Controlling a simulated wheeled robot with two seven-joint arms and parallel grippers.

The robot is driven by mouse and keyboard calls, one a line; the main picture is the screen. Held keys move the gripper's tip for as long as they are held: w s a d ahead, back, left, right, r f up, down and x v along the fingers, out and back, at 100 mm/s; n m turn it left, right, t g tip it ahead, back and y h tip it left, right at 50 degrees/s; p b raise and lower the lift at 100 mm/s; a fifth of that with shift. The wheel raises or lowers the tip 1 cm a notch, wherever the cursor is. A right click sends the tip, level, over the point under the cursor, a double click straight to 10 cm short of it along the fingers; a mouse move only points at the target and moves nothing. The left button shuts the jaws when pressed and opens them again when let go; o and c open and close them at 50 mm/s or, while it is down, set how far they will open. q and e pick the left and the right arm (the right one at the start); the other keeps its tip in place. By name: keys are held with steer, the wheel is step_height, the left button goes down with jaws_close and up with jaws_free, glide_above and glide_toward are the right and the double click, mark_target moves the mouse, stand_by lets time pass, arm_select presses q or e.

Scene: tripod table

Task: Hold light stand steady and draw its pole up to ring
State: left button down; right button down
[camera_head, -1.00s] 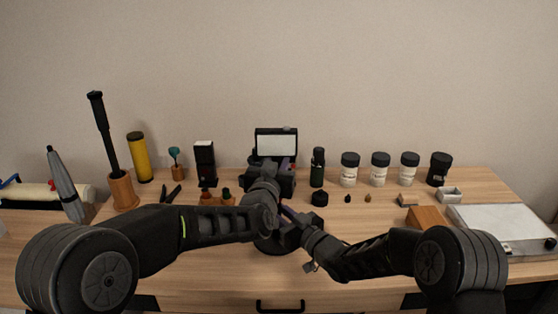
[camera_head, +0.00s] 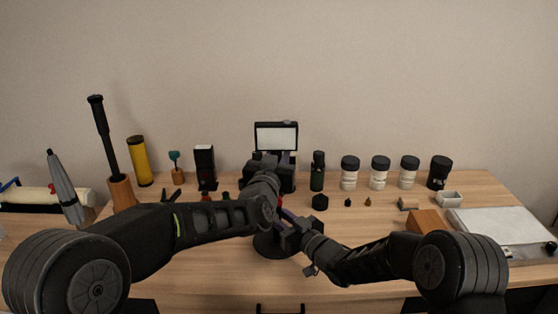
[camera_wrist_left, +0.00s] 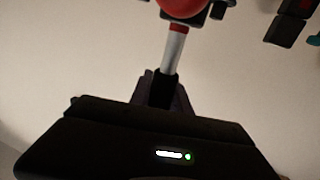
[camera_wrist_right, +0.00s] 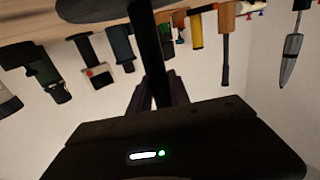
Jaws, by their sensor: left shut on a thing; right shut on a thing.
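The light stand has a round black base (camera_head: 268,246) on the table and a lit rectangular panel (camera_head: 276,136) on top. My right gripper (camera_wrist_right: 160,90) is shut around the black lower pole (camera_wrist_right: 149,50), above the base. My left gripper (camera_wrist_left: 162,88) is shut around a black part of the upper pole. In the left wrist view, the silver inner pole (camera_wrist_left: 173,54) runs from this grip to a red knob (camera_wrist_left: 183,6). A red ring (camera_wrist_left: 179,29) on the silver pole shows close to the knob. My left arm hides the middle of the stand in the head view.
Several white jars (camera_head: 380,172) and a dark green bottle (camera_head: 318,172) stand behind on the right. A yellow cylinder (camera_head: 139,161) and a folded grey umbrella (camera_head: 66,189) are on the left. A wooden block (camera_head: 428,220) and white slab (camera_head: 498,233) lie right.

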arm_select(q)
steer(key=shift+r, duration=0.1)
steer(key=c, duration=1.2)
jaws_free()
steer(key=v, duration=1.2)
arm_select(e)
steer(key=c, duration=1.1)
jaws_free()
steer(key=shift+c, duration=0.2)
